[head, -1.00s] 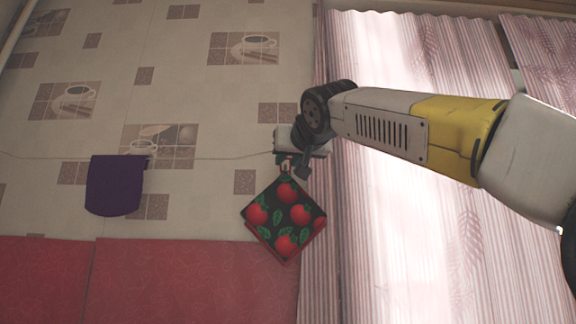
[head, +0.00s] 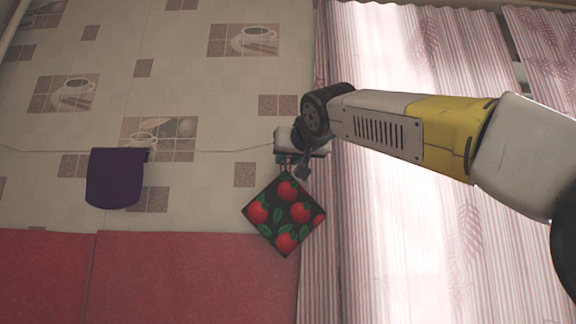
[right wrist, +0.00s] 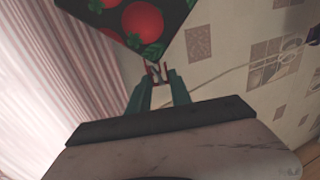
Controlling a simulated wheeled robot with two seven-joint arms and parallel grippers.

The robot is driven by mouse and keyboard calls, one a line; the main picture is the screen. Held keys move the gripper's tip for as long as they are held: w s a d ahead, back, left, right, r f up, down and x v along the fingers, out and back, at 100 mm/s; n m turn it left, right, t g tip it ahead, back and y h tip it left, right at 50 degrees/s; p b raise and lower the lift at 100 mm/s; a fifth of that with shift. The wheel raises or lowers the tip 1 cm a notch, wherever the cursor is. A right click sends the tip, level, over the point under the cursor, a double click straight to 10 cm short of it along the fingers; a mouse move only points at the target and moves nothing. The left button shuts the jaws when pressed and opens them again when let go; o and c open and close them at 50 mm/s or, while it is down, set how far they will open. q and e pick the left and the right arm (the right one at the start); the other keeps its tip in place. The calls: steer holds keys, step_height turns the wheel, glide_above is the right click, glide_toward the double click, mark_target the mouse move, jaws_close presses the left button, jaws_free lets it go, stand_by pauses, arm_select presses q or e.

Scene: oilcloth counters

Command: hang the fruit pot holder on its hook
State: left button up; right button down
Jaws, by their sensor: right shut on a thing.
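The fruit pot holder (head: 284,214) is a dark square with red fruits and green leaves. It hangs corner-up below my right gripper (head: 287,164), in front of the wall beside the curtain. My right gripper is shut on its top corner or loop. In the right wrist view, the fingertips (right wrist: 157,76) meet at a small red and white piece at the corner of the pot holder (right wrist: 140,20). I cannot make out the hook; the gripper may cover it. My left gripper is not in view.
A purple cloth (head: 115,180) hangs on the tiled wall at the left, level with a thin cord (head: 225,150) running across the wall. A pink curtain (head: 400,230) fills the right. A red surface (head: 190,275) lies below. The wall between cloth and pot holder is free.

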steer(key=c, duration=1.1)
jaws_free()
steer(key=v, duration=0.8)
steer(key=s+d+f+g+h, duration=0.1)
steer(key=d+f+g, duration=0.2)
steer(key=f, duration=0.9)
steer(key=s+d+f+m+g+h, duration=0.15)
steer(key=d+f, duration=0.25)
steer(key=f, duration=0.8)
steer(key=s+d+f+g, duration=0.2)
steer(key=d+f+g, duration=0.1)
steer(key=f, duration=1)
steer(key=s+f+g, duration=0.2)
steer(key=s+f, duration=0.2)
steer(key=f, duration=0.3)
steer(key=s+d+f+g, duration=0.1)
steer(key=s+f, duration=0.3)
steer(key=f, duration=0.4)
steer(key=shift+s+d+m+g, duration=0.25)
steer(key=shift+s+m+g, duration=0.1)
steer(key=shift+m, duration=0.1)
